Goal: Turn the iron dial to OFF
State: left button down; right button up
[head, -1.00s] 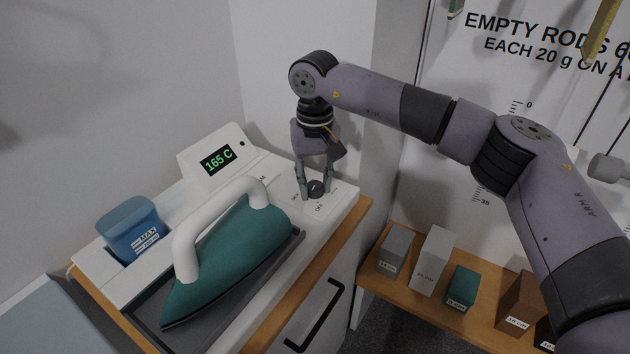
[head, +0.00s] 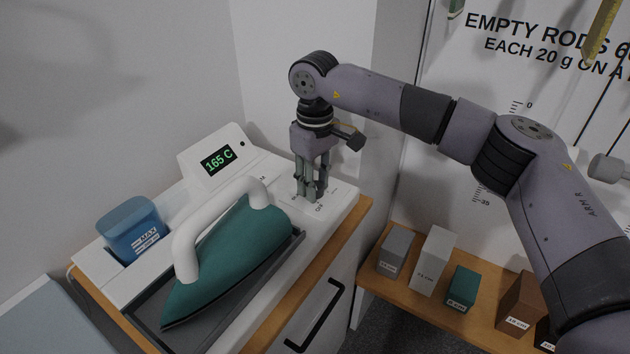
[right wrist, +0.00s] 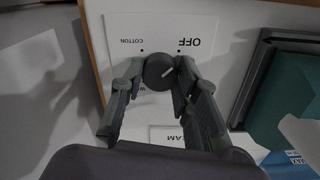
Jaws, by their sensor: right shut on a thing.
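COTTON is printed at the upper left, and another label is partly covered by a finger. My right gripper (right wrist: 157,74) is shut on the dial, one finger on each side. In the head view my right gripper (head: 312,194) points down at the panel, and its fingers mostly hide the dial. My left gripper is not in view.
A teal iron (head: 235,247) with a white handle rests in a grey tray left of the dial. The station's display (head: 217,160) reads 165 C. A blue water tank (head: 133,228) sits at the left. Labelled blocks stand on a wooden shelf (head: 408,290) at lower right.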

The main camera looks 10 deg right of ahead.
dwell(0.3)
jog(key=o, duration=1.2)
jog(key=shift+c, duration=0.2)
jog(key=shift+r, duration=0.3)
notch_tip(320, 180, up, 11)
jog(key=shift+r, duration=0.2)
jog(key=shift+r, duration=0.1)
